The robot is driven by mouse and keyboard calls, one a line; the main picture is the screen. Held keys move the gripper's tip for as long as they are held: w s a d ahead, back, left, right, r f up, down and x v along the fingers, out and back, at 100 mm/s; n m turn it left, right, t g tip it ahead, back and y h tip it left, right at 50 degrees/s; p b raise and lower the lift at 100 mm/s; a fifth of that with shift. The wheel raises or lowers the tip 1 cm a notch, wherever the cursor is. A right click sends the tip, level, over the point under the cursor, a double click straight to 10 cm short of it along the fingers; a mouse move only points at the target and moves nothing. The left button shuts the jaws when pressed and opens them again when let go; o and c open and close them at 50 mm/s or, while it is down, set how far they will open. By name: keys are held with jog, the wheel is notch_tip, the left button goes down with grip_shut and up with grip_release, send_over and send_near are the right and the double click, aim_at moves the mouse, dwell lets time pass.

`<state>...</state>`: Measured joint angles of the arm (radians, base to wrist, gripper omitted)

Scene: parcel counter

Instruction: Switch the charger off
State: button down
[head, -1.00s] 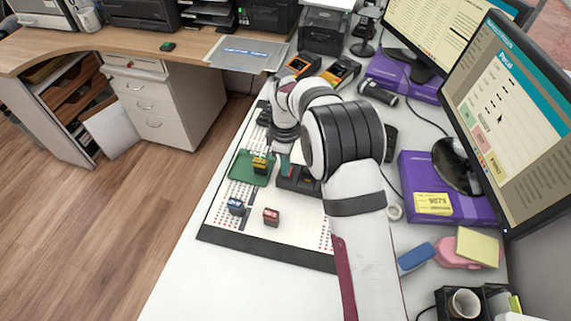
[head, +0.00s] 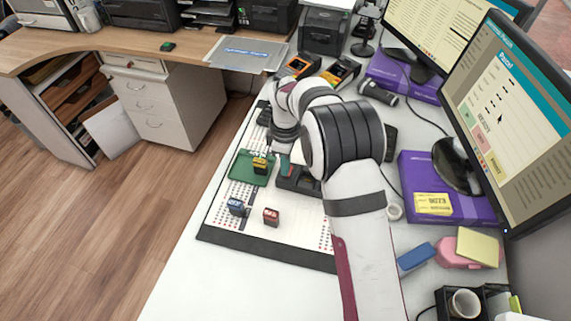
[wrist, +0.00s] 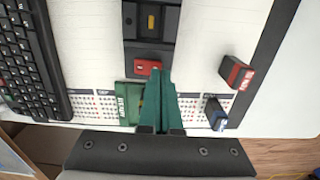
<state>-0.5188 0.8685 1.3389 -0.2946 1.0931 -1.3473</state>
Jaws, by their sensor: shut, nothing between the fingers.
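The charger (wrist: 152,22) is a dark block with slots, at the top centre of the wrist view. In the head view the charger (head: 298,181) is partly covered by my arm. A red switch (wrist: 146,67) is at the charger's near end in the wrist view. My gripper (wrist: 158,74) has green fingers that are shut and empty. Their tips appear right beside the red switch and overlap its right edge; I cannot tell whether they touch it. Which way the switch is tipped is too small to tell.
A green tray (head: 241,170) holds a yellow-and-black block (head: 260,165). A blue block (head: 236,206) and a red block (head: 271,217) stand on the white mat (head: 219,222). A black keyboard (wrist: 30,60) lies left in the wrist view. Purple boxes and monitors stand to the right.

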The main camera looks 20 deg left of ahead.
jog(key=shift+f, duration=0.7)
dwell(0.6)
notch_tip(320, 180, up, 8)
jog(key=shift+r, duration=0.15)
dwell(3.6)
jog(key=s+d+r+m+y, duration=0.1)
jog(key=s+d+r+m, duration=1.1)
jog(key=d, duration=0.3)
jog(key=s+d+f+m, duration=0.1)
jog(key=s+d+m, duration=0.2)
jog(key=s, duration=0.6)
jog(key=s+d+f+m, duration=0.2)
jog(key=s+d+m, duration=0.1)
jog(key=s+m, duration=0.5)
jog(key=shift+s+f+m+y, duration=0.25)
jog(key=shift+s+m+y, duration=0.05)
jog(key=shift+s+y, duration=0.15)
